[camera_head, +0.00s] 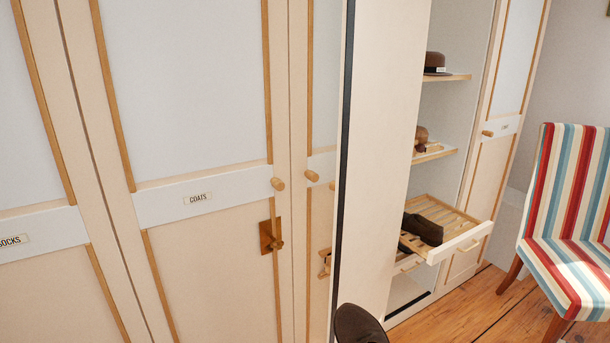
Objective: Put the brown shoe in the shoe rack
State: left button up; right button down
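The shoe rack (462,239) is a slatted wooden pull-out tray with a white front, extended from the open wardrobe section at right. A dark brown shoe (424,229) lies on its slats, and part of another dark item (404,247) shows beside it, partly hidden by the wardrobe panel. A brown, rounded shoe-like object (358,325) is cut off by the bottom edge of the view, apart from the rack. I cannot tell what supports it. Neither of my grippers is in view.
A tall pale panel (378,140) stands left of the rack. Shelves above hold a brown hat (434,62) and small brown items (421,138). A striped chair (570,200) stands at right. Wooden floor (450,318) shows clear before the rack.

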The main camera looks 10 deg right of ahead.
aim_at(440, 219)
jog(key=i+l, duration=0.2)
jog(key=l, duration=0.35)
jog(key=i+l+u, duration=0.15)
jog(key=l, duration=0.4)
jog(key=i+l, duration=0.25)
jog(key=l, duration=0.35)
jog(key=i+l+u, duration=0.15)
jog(key=l, duration=0.45)
jog(key=i+l, duration=0.2)
jog(key=l, duration=0.35)
jog(key=i+l+u, duration=0.15)
jog(key=l, duration=0.45)
jog(key=i+l, duration=0.1)
jog(key=l, duration=0.55)
jog(key=i+l+u, duration=0.15)
jog(key=l, duration=0.45)
